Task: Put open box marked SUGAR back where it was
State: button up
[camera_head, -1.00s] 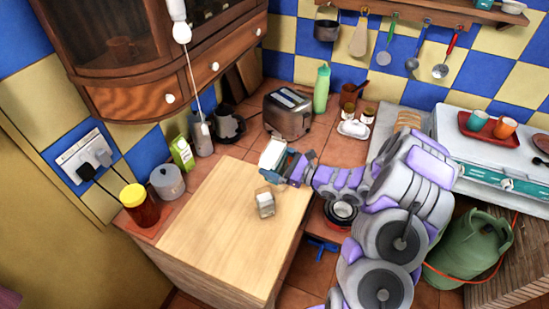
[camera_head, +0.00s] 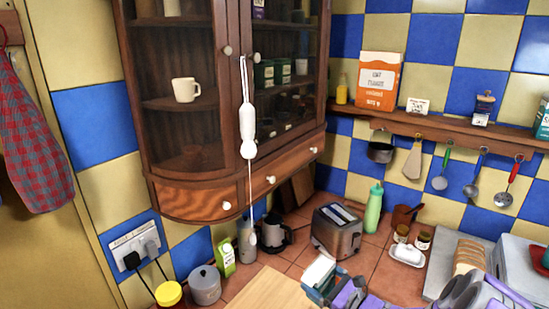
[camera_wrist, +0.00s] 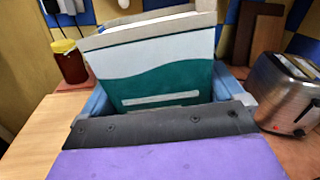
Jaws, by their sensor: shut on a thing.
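My gripper (camera_head: 320,286) is shut on a white and teal box (camera_head: 320,271) at the lower middle of the head view. In the wrist view the box (camera_wrist: 160,75) stands between the blue fingers, its top appearing open. Its face is white above a teal wave, with a pale strip low down. I cannot read the word SUGAR on it. The gripper hides its lower part. The box is near the wooden worktop (camera_head: 262,291), with the toaster (camera_head: 336,232) behind it.
A glass-fronted wall cabinet (camera_head: 190,205) hangs above the counter. A white pull cord (camera_head: 248,148) hangs before it. A wall shelf (camera_head: 450,128) holds an orange and white box (camera_head: 378,80) and small packets.

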aim_at(326, 278)
notch_tip(326, 278, up, 2)
jog(key=shift+s+r+m+t+h, duration=0.1)
jog(key=shift+r+m+t+h, duration=0.05)
jog(key=shift+m+t+h, duration=0.75)
jog(key=shift+s+a+r+m+t+h, duration=0.1)
jog(key=shift+s+r+m+t+h, duration=0.2)
jog(key=shift+h, duration=0.25)
jog(key=shift+s+r+m+t+h, duration=0.1)
jog(key=shift+r+m+h, duration=0.05)
jog(key=shift+m+h, duration=0.35)
